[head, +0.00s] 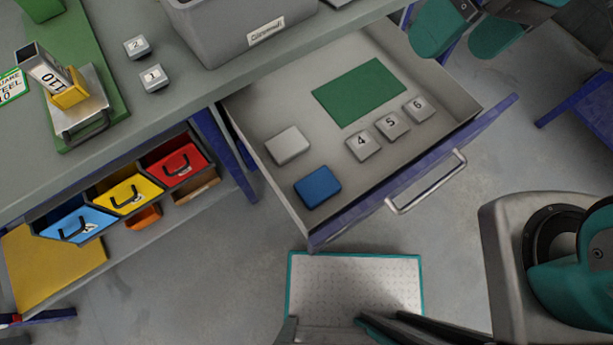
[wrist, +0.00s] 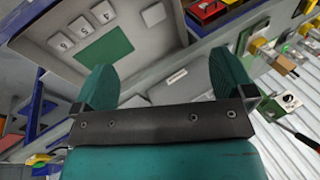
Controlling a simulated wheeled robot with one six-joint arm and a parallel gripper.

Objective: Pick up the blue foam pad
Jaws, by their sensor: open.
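The blue foam pad (head: 318,187) lies flat in the open drawer, near its front left corner in the head view. I cannot make it out in the wrist view. My gripper (head: 458,42) is at the top right of the head view, beyond the drawer's far right side and well apart from the pad. Its two teal fingers are spread with nothing between them. They also frame the wrist view (wrist: 163,84).
The drawer (head: 262,160) also holds a grey pad (head: 288,145), a green mat (head: 360,90) and numbered blocks (head: 391,126). Its blue front with handle (head: 428,183) sticks out. A grey bin (head: 235,35) stands on the bench above; coloured bins (head: 122,195) sit below.

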